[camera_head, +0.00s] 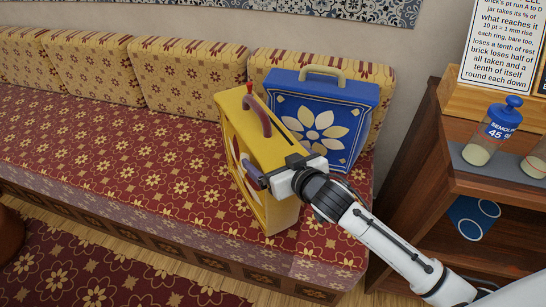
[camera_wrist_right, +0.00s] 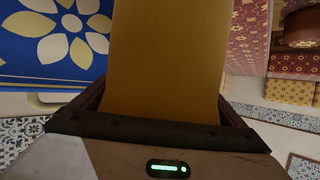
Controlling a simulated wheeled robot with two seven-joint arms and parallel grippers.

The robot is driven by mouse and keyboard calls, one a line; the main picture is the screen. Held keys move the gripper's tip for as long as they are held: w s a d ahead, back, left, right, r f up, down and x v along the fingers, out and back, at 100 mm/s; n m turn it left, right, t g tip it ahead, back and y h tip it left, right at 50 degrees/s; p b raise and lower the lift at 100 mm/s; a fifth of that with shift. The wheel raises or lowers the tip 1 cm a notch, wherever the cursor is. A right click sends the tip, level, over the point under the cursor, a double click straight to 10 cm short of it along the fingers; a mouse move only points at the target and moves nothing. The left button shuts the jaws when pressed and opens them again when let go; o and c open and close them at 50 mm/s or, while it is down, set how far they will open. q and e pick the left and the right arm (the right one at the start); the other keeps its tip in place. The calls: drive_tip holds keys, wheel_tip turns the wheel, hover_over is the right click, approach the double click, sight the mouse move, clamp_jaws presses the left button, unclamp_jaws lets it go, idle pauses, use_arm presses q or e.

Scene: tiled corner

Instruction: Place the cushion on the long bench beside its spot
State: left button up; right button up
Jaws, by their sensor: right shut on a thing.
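A yellow, box-shaped cushion (camera_head: 265,137) with a dark red handle stands upright at the right part of the long bench (camera_head: 120,160), near its front edge. My right gripper (camera_head: 272,174) is shut on its right side; the yellow slab (camera_wrist_right: 165,60) fills the space between the dark fingers in the right wrist view. I cannot tell whether its bottom touches the seat. A blue cushion (camera_head: 321,112) with a tan handle and a cream flower stands behind it, close to the backrest. It also shows in the right wrist view (camera_wrist_right: 22,50). My left gripper is not in view.
Patterned back cushions (camera_head: 188,75) line the wall. The red seat left of the yellow cushion is clear. A wooden shelf unit (camera_head: 460,165) with a blue-capped jar (camera_head: 496,130) stands right of the bench. A patterned rug (camera_head: 95,265) lies in front.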

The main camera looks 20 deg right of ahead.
drive_tip(key=shift+r, duration=0.15)
drive_tip(key=o, duration=1.7)
drive_tip(key=shift+f, duration=0.2)
drive_tip(key=shift+o, duration=0.2)
